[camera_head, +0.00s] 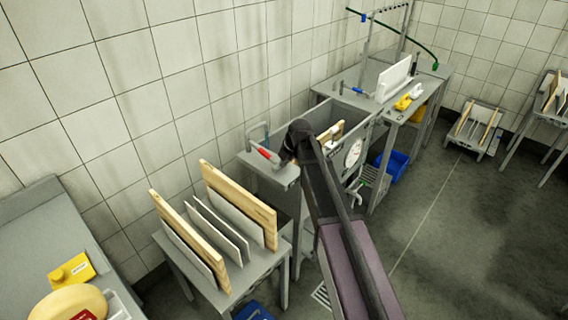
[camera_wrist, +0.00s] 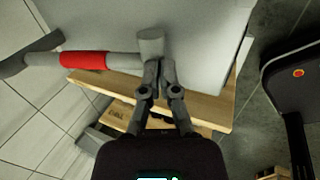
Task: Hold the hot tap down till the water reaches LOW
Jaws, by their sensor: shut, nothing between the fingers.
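The hot tap's lever has a red band (camera_head: 264,153) and stands at the left end of the sink, by the tiled wall. In the wrist view, the grey lever with its red band (camera_wrist: 83,60) runs to a thick, round grey end. My gripper (camera_wrist: 158,66) is shut and empty, with its fingertips right at that round end. I cannot tell whether they press on it. In the head view my gripper (camera_head: 287,160) is dark and partly hidden by my arm. The sink basin (camera_head: 285,112) is largely hidden behind my arm; no water or LOW mark is readable.
A white round dial (camera_head: 353,153) is on the sink front. A rack with upright boards (camera_head: 240,205) stands front left of the sink. A counter with a yellow item (camera_head: 408,101) and a white board (camera_head: 393,79) stands beyond.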

